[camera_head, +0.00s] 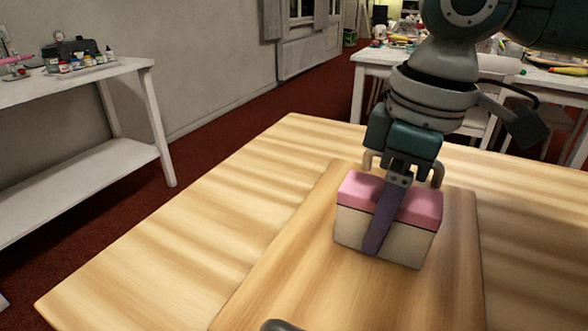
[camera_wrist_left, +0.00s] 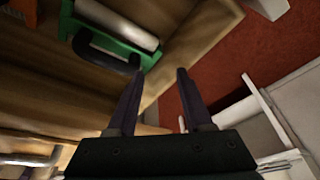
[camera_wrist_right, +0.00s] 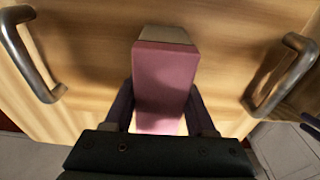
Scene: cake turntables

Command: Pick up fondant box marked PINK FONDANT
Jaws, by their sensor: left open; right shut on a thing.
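The fondant box (camera_head: 412,236) has a pink lid and a cream lower part. No lettering is legible on its visible faces. It is over the wooden board (camera_head: 290,262); I cannot tell whether its bottom touches the board. My right gripper (camera_head: 377,225) reaches down over the box, with one dark finger across its near side. In the right wrist view the box (camera_wrist_right: 165,75) is between both fingers, and my right gripper is shut on it. My left gripper (camera_wrist_left: 155,75) is open and empty in the left wrist view, and out of the head view.
Metal handles (camera_wrist_right: 30,55) stand at both sides of the board. The table (camera_head: 130,260) is clear left of the board. A white shelf table (camera_head: 80,78) with small bottles stands at the left. The left wrist view shows a green holder (camera_wrist_left: 110,35) with a white roll.

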